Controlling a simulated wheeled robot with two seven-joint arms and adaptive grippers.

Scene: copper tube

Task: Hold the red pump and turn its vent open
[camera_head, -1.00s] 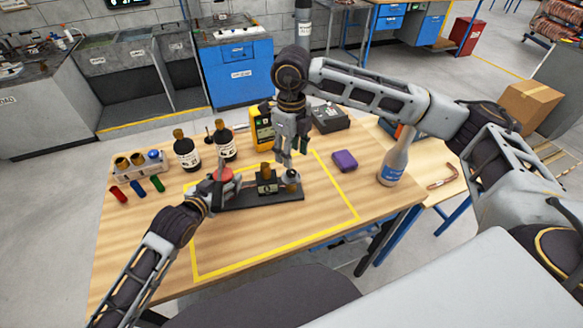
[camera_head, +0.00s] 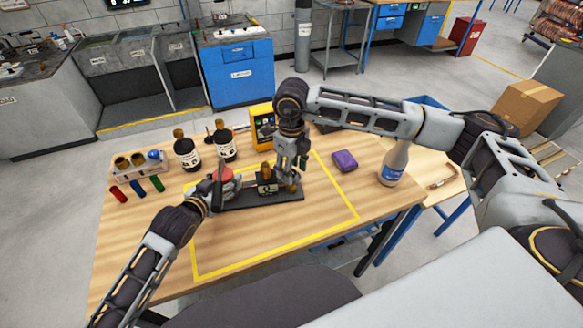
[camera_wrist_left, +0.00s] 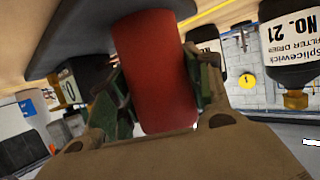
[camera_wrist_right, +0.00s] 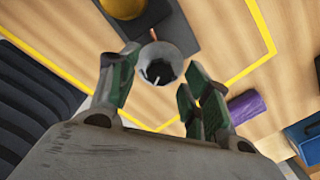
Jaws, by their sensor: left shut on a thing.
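The red pump (camera_head: 223,175) stands at the left end of a dark base plate (camera_head: 236,201). In the left wrist view its red cylinder (camera_wrist_left: 154,75) sits between the fingers of my left gripper (camera_wrist_left: 158,100), which is shut on it. At the right end of the plate is a round grey fitting with a dark hollow top (camera_wrist_right: 165,62), seen from above in the right wrist view; it looks like the vent. My right gripper (camera_wrist_right: 162,92) is open, pointing down over it, with a finger on either side. I cannot tell whether they touch it.
A brass-topped block (camera_head: 266,186) sits mid-plate. Behind are dark bottles (camera_head: 187,153) and a yellow device (camera_head: 262,124). The tabletop in front of the plate is clear.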

